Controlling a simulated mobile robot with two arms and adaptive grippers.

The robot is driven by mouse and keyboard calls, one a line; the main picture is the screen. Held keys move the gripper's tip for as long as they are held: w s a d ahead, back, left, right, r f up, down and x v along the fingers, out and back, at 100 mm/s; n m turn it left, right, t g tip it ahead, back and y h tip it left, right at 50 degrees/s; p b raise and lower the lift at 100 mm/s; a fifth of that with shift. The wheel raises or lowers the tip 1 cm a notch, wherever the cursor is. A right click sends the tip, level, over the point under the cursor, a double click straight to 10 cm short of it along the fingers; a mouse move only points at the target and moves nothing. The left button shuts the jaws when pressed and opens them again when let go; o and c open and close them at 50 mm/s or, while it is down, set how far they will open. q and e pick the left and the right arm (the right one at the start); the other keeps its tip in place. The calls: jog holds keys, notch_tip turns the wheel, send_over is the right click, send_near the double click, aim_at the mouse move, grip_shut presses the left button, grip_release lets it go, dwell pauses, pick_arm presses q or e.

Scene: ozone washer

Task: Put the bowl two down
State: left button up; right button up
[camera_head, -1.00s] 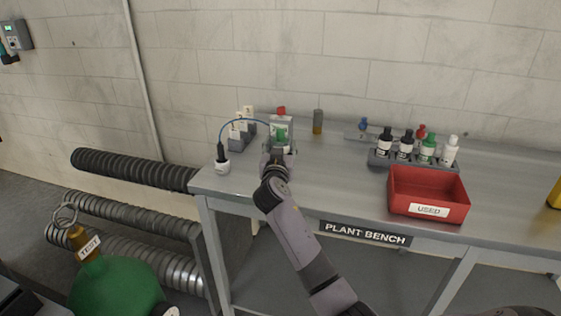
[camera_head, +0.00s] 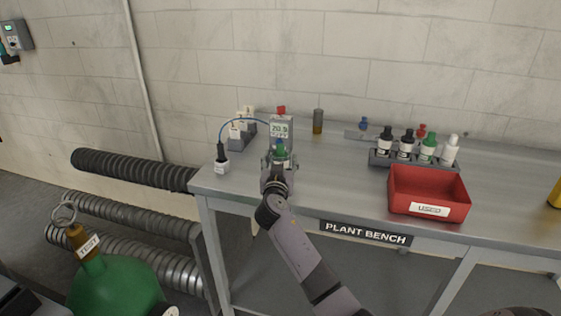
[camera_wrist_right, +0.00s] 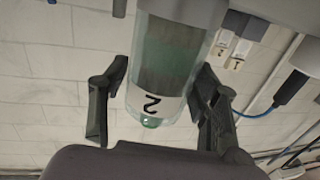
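Bowl two is a clear cylinder with a green tint and a white label marked 2, upside down in the right wrist view (camera_wrist_right: 165,62). In the head view it is a small green shape (camera_head: 280,151) just in front of the grey meter. My right gripper (camera_head: 279,160) is around it at the left part of the bench. In the right wrist view its two fingers (camera_wrist_right: 166,72) flank the bowl, their tips at its sides. Whether the bowl's base touches the bench is hidden. My left gripper is not in view.
The grey meter with a display (camera_head: 280,128) stands right behind the bowl. A small bottle with a blue tube (camera_head: 222,164) and a grey rack (camera_head: 240,135) stand left. A red tray marked USED (camera_head: 429,192) and a bottle rack (camera_head: 412,158) stand right. The bench middle is clear.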

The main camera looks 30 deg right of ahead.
jog(key=shift+o, duration=1)
jog(key=shift+r, duration=0.2)
jog(key=b+v, duration=0.1)
jog(key=v, duration=1.1)
